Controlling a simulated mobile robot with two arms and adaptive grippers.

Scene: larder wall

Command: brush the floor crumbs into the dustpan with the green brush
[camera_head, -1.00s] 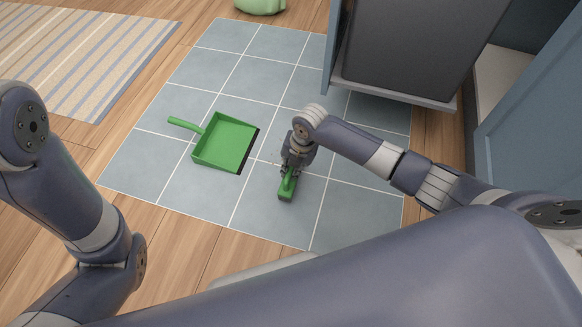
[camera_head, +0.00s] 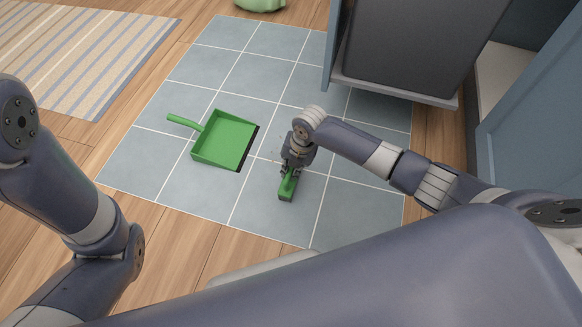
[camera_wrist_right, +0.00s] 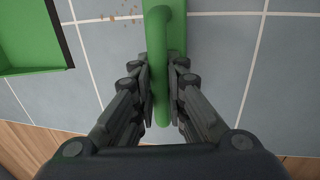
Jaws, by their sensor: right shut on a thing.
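The green dustpan (camera_head: 224,140) lies on the blue-grey tiles, its dark-lipped open edge facing right towards my right gripper. Part of it shows at the left of the right wrist view (camera_wrist_right: 25,40). My right gripper (camera_head: 288,172) is shut on the handle of the green brush (camera_head: 286,190), just right of the dustpan and low over the tiles. In the wrist view the brush handle (camera_wrist_right: 160,60) runs between the fingers. A few brown crumbs (camera_wrist_right: 121,16) lie on the tiles between dustpan and brush. My left arm shows at the left, but its gripper is out of view.
The tiled patch (camera_head: 190,190) is bordered by wooden floor. A striped rug (camera_head: 85,55) lies at upper left. A pale green object (camera_head: 260,4) stands at the top edge. A blue cabinet with a dark open front (camera_head: 410,45) stands at upper right, close to my right arm.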

